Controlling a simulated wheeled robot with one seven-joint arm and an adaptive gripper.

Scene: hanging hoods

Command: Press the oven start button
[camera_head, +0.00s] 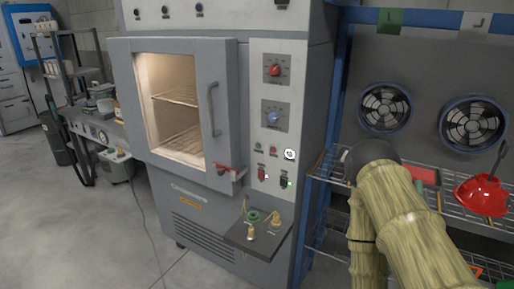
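The grey oven (222,100) stands in the middle, with a window that shows a lit inside and wire racks. Its control panel (274,110) is to the right of the door. I cannot read which is start. My arm, in a yellowish sleeve, is at the lower right, apart from the panel in the picture. I cannot make out my gripper.
A small shelf (256,236) with brass valves juts out below the panel. A red latch (224,169) sits at the door's lower right. A wire rack (325,175) with a red helmet (482,195) and fans behind it stands at right. Open floor (60,225) lies at left.

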